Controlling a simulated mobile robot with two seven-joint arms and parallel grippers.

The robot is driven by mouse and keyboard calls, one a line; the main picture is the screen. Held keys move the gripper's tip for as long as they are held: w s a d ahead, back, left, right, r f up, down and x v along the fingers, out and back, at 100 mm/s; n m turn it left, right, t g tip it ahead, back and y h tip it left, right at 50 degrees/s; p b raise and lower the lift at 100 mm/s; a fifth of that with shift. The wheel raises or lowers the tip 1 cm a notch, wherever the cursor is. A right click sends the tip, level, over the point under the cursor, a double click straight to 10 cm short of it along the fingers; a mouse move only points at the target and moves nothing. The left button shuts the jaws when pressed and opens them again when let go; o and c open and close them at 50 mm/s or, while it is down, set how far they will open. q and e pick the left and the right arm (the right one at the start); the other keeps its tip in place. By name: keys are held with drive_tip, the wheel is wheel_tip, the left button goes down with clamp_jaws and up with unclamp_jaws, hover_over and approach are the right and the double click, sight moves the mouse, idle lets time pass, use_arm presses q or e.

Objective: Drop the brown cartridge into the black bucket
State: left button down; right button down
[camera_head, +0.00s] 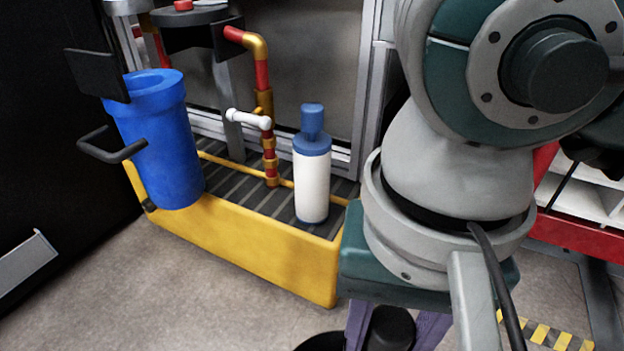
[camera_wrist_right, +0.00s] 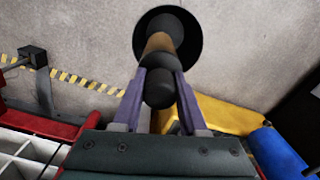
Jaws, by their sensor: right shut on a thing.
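My right gripper (camera_wrist_right: 161,78) is shut on the brown cartridge (camera_wrist_right: 159,44), which has dark ends and a brown middle. In the right wrist view, the cartridge's far end overlaps the round black bucket (camera_wrist_right: 194,38), which stands on the floor beyond the fingers. I cannot tell whether its far end is above the rim or inside. In the head view, the purple fingers of my right gripper (camera_head: 390,338) and the cartridge's dark end (camera_head: 393,326) show at the bottom edge. Only part of the black bucket (camera_head: 318,342) shows there. My left gripper is not in view.
A yellow tray (camera_head: 255,257) with a dark grate holds a white bottle with a blue top (camera_head: 312,180) and red-and-brass piping (camera_head: 269,150). A blue cylinder (camera_head: 160,140) hangs at its left. A red-edged rack (camera_wrist_right: 35,125) stands on the wrist view's left. Grey floor is open front left.

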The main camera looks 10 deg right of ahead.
drive_tip(key=shift+c, duration=1.8)
unclamp_jaws()
wheel_tip(320, 180, up, 10)
drive_tip(key=p, duration=0.6)
